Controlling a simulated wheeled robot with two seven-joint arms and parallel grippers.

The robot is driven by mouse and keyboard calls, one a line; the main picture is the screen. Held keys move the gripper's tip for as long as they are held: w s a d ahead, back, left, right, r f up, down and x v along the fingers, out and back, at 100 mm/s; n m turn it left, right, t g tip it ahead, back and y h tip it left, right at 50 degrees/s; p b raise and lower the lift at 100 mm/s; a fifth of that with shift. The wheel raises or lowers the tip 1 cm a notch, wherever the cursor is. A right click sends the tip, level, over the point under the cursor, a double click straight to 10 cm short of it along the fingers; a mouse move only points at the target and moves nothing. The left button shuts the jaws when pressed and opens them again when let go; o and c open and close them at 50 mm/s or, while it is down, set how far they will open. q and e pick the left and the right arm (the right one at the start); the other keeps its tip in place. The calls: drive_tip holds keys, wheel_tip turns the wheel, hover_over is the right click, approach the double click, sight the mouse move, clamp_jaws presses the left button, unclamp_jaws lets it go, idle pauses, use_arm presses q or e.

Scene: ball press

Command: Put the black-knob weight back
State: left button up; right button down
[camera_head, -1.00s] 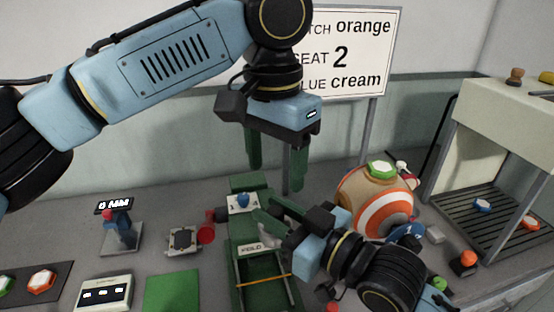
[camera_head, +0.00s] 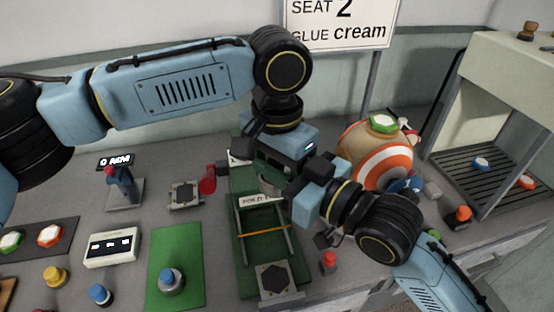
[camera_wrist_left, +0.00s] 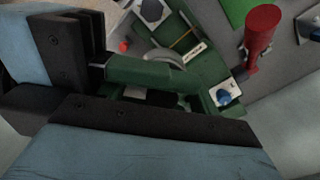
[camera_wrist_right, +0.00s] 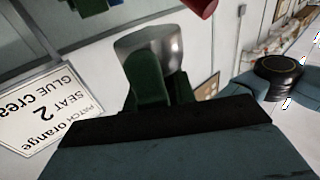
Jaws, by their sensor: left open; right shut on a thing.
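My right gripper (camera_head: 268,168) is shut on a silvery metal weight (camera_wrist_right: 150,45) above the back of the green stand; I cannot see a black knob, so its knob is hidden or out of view. In the left wrist view, my left gripper (camera_wrist_left: 185,95) is open above the same stand. In the head view its fingers are mostly hidden behind the right gripper. A silvery curved edge (camera_wrist_left: 165,52) shows beside one left finger; I cannot tell whether they touch. The green stand (camera_head: 243,262) has an orange band and a dark hexagonal pad (camera_head: 273,278) at its front.
A blue-knob weight (camera_head: 171,282) stands on a green mat (camera_head: 190,245). Yellow-knob (camera_head: 55,276) and blue-knob (camera_head: 100,294) pieces stand left. A red-topped piece (camera_head: 329,261) is right of the stand. A striped ball (camera_head: 385,160) and a slatted rack (camera_head: 470,180) are at right.

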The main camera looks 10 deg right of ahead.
use_arm(q)
drive_tip(key=shift+c, duration=0.4)
use_arm(e)
drive_tip(key=shift+r, duration=0.1)
use_arm(q)
drive_tip(key=c, duration=0.9)
drive_tip(key=shift+c, duration=0.7)
use_arm(e)
drive_tip(key=c, duration=1.1)
unclamp_jaws()
drive_tip(key=shift+o, duration=0.2)
